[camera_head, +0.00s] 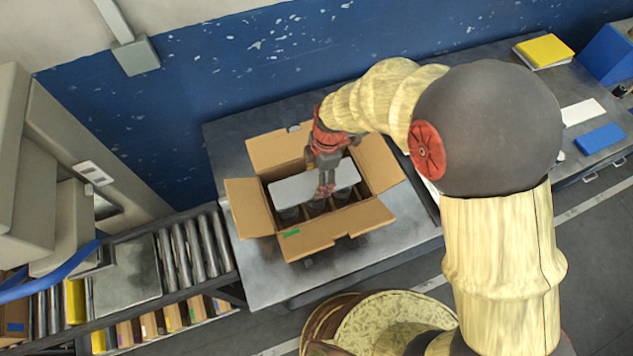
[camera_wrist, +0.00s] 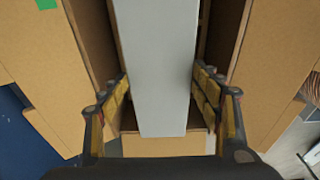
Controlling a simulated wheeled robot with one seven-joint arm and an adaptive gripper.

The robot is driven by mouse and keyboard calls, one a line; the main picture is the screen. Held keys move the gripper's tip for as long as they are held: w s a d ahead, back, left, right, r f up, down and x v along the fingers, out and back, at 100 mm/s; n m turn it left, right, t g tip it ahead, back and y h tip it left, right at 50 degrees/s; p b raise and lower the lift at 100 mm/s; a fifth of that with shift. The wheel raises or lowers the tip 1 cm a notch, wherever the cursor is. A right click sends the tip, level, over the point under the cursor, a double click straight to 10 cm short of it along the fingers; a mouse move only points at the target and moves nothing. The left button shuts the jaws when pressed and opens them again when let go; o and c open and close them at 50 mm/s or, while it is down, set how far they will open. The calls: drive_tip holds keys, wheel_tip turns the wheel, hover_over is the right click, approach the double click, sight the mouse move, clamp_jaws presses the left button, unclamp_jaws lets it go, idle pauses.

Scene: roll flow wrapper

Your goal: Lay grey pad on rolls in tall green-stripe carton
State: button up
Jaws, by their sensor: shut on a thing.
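The grey pad (camera_head: 300,188) is a flat pale rectangle inside the mouth of the open cardboard carton (camera_head: 256,222), which has a green mark on its front. My gripper (camera_head: 325,190) reaches down over the carton and is shut on the pad near its right part. In the wrist view the pad (camera_wrist: 158,70) runs lengthwise between the two fingers (camera_wrist: 160,100), with carton walls on both sides. Dark rolls (camera_head: 290,214) show below the pad's front edge. Most of the rolls are hidden, and I cannot tell whether the pad touches them.
The carton's flaps are spread outward on a grey metal table (camera_head: 270,285). A roller conveyor (camera_head: 195,245) adjoins at the left. A blue wall (camera_head: 220,90) stands behind. A yellow item (camera_head: 543,51) and a blue item (camera_head: 600,138) lie far right.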

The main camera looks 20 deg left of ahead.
sight(317, 182)
drive_tip(key=shift+f, duration=1.4)
drive_tip(key=shift+f, duration=0.1)
drive_tip(key=o, duration=0.8)
drive_tip(key=r, duration=0.4)
drive_tip(key=d+r, duration=0.1)
drive_tip(key=r, duration=0.3)
drive_tip(key=w+r+p, duration=0.1)
drive_tip(key=r, duration=0.3)
drive_tip(key=shift+w+d, duration=0.1)
drive_tip(key=shift+d, duration=0.15)
drive_tip(key=shift+r, duration=0.1)
